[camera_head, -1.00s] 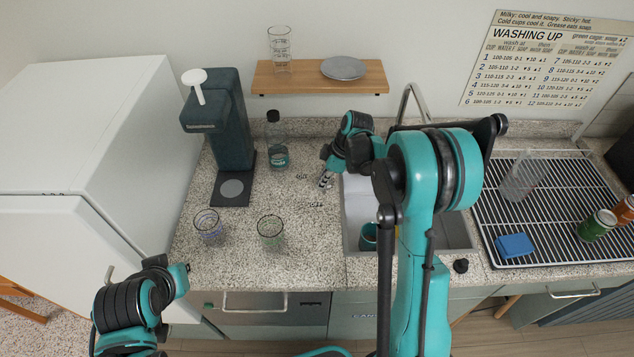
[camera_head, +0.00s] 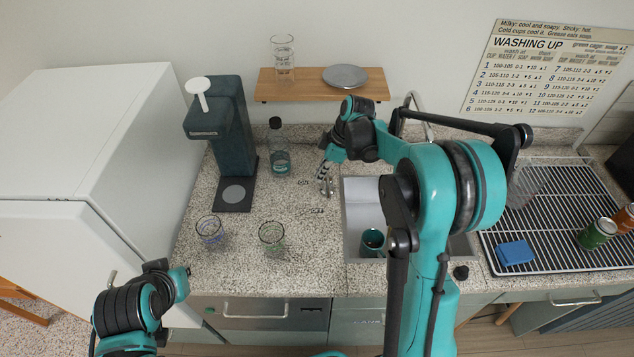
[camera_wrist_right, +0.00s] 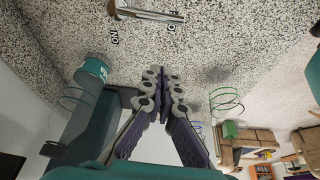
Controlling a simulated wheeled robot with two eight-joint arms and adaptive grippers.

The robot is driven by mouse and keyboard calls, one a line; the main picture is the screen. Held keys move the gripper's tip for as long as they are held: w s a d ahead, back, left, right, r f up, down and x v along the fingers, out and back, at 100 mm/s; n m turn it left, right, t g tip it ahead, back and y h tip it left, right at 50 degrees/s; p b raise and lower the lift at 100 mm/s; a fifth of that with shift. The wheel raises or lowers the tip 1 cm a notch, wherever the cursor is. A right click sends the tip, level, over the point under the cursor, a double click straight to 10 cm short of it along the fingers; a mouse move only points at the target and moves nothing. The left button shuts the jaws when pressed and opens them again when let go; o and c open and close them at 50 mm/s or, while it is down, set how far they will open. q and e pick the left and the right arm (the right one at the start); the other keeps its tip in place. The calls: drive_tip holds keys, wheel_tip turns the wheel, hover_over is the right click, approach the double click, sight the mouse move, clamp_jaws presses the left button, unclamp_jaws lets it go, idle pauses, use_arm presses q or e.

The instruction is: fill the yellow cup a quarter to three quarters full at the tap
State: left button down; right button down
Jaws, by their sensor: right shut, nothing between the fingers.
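I see no yellow cup in either view. A teal cup (camera_head: 372,241) stands in the sink (camera_head: 362,192); its contents cannot be made out. The tap's curved spout (camera_head: 411,99) rises behind the sink, partly hidden by my right arm. My right gripper (camera_head: 325,178) is shut and empty above the counter left of the sink, near the ON marking. In the right wrist view its fingers (camera_wrist_right: 162,92) are together, and a metal lever (camera_wrist_right: 150,14) lies beyond them, apart in the picture. My left arm shows at lower left, but its gripper fingers do not.
A blue-rimmed glass (camera_head: 210,232) and a green-rimmed glass (camera_head: 272,237) stand on the counter. Behind them are a bottle (camera_head: 279,160) and a dark dispenser (camera_head: 229,125). A drying rack (camera_head: 560,225) with a sponge (camera_head: 515,252) and cans (camera_head: 597,233) is at right.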

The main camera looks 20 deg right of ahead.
drive_tip(key=shift+v, duration=1.7)
drive_tip(key=shift+w, duration=0.15)
